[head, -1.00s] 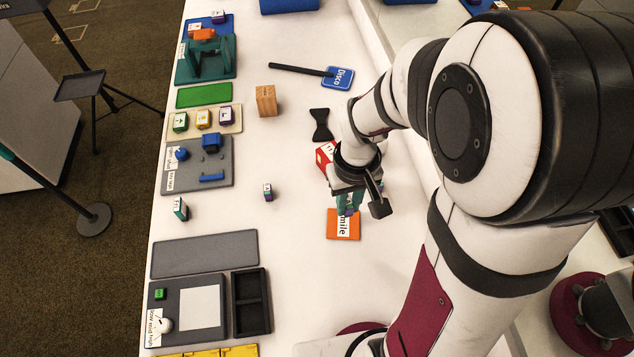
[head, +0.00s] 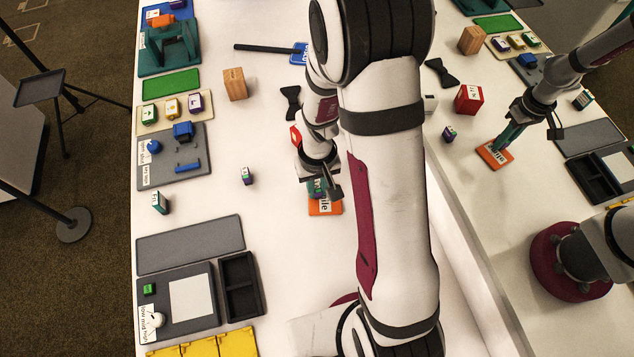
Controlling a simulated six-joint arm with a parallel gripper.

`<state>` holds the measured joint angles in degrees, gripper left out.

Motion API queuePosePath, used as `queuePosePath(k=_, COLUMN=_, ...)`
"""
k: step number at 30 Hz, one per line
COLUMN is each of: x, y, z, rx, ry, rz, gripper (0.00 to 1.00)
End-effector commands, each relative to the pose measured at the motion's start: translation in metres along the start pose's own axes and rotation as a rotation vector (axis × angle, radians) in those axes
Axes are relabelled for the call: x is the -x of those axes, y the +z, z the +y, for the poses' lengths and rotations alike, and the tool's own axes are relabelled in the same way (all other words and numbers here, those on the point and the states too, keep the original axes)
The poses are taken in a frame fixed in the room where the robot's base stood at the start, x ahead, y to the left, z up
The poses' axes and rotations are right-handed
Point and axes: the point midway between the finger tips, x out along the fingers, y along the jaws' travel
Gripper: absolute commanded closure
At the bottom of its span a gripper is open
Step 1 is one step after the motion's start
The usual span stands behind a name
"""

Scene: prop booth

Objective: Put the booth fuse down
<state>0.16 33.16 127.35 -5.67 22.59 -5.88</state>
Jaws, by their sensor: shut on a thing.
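The mirror on the right also shows the teal fingers over the card. A small purple, green and white block (head: 247,175) stands apart on the white table (head: 270,225), left of my gripper.
A red box (head: 295,136) is partly hidden behind my wrist. A black bow tie (head: 291,103), a wooden block (head: 235,84) and a blue sign paddle (head: 298,52) lie farther off. A grey mat (head: 190,245) and black tray (head: 240,285) lie at left. Bare table lies between.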

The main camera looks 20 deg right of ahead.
Motion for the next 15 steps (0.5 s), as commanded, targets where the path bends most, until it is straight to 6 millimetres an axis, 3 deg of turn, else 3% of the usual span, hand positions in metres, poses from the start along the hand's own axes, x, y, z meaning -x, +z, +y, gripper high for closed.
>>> queuePosePath(k=11, x=-0.0065, y=-0.0001, z=0.0003, rx=0.000, ry=0.000, rz=0.001, gripper=1.00)
queuePosePath(k=12, x=-0.0061, y=-0.0002, z=0.0003, rx=-0.001, ry=0.000, rz=0.001, gripper=0.73)
queuePosePath(k=15, x=-0.0059, y=-0.0002, z=0.0004, rx=-0.001, ry=0.000, rz=0.001, gripper=0.55)
